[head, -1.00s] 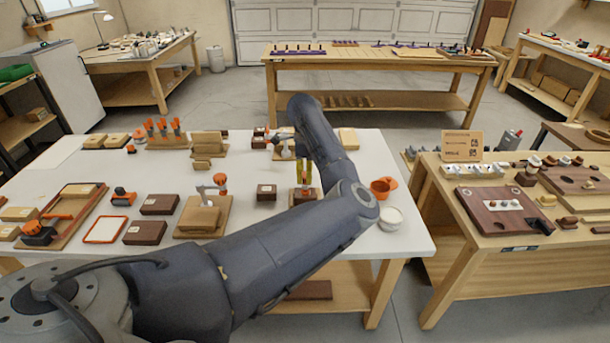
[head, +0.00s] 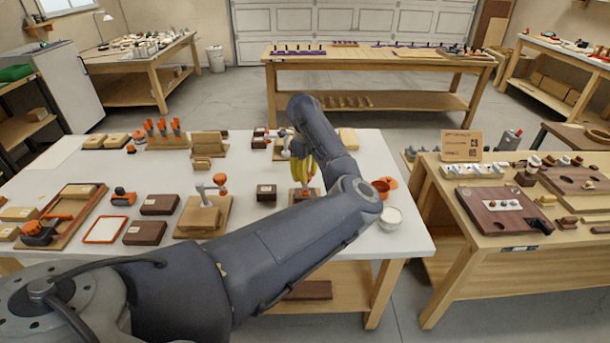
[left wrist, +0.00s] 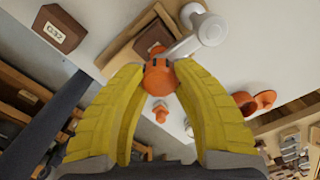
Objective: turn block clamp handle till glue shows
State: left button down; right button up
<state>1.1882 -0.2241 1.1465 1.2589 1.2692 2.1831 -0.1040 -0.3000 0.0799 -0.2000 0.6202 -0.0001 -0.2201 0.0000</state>
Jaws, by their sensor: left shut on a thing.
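My left gripper (head: 304,178) has yellow fingers and points down at the block clamp near the front right of the white table. In the left wrist view its fingertips (left wrist: 161,72) are closed on the clamp's orange handle (left wrist: 157,78). The clamp's pale grey arm (left wrist: 203,30) runs up and right from the handle. Below it is a dark-edged wooden block on a base (left wrist: 128,42). In the head view the clamp's wooden base (head: 304,195) shows just under the fingers, and my arm hides part of the area. No glue can be made out. My right gripper is out of view.
Left of the gripper stand a small dark block (head: 266,192) and another clamp (head: 213,187) on a wooden base. To the right are an orange cup (head: 381,187) and a white bowl (head: 389,217). The table's front edge is close.

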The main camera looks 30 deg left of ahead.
pick_arm(q)
jog(key=shift+a, duration=0.15)
jog(key=c, duration=1.2)
grip_release()
jog(key=shift+a, duration=0.1)
jog(key=o, duration=0.3)
notch_tip(320, 180, up, 12)
dwell(0.5)
